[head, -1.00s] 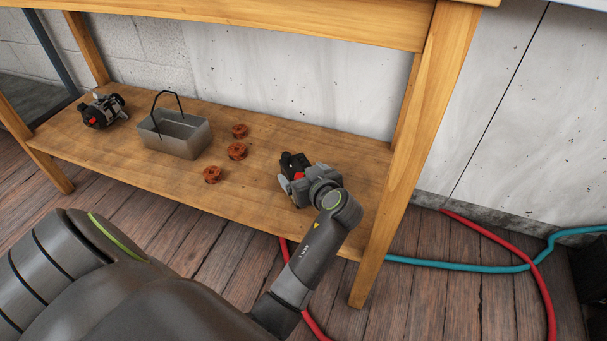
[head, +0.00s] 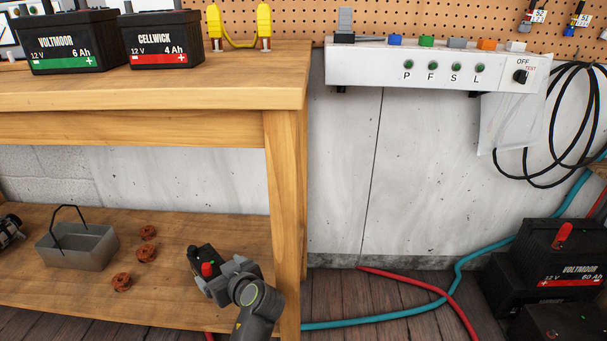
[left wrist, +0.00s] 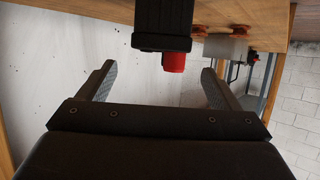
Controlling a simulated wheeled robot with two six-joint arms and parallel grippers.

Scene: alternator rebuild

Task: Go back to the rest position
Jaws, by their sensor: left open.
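My left gripper (head: 222,280) is low over the right end of the bench's lower shelf. It is open; its two fingers stand apart in the left wrist view (left wrist: 158,75). A small black part with a red knob (head: 204,258) is at the gripper on the shelf. In the left wrist view the black part (left wrist: 163,22) and its red end appear between and beyond the fingers; I cannot tell whether they touch it. My right gripper is not in view.
A grey metal bin (head: 78,248) and reddish coils (head: 122,282) share the lower shelf (head: 60,300). The bench leg (head: 287,220) is close right of my arm. Two batteries stand on the bench top (head: 240,75). Hoses (head: 420,305) and black batteries (head: 560,258) lie right.

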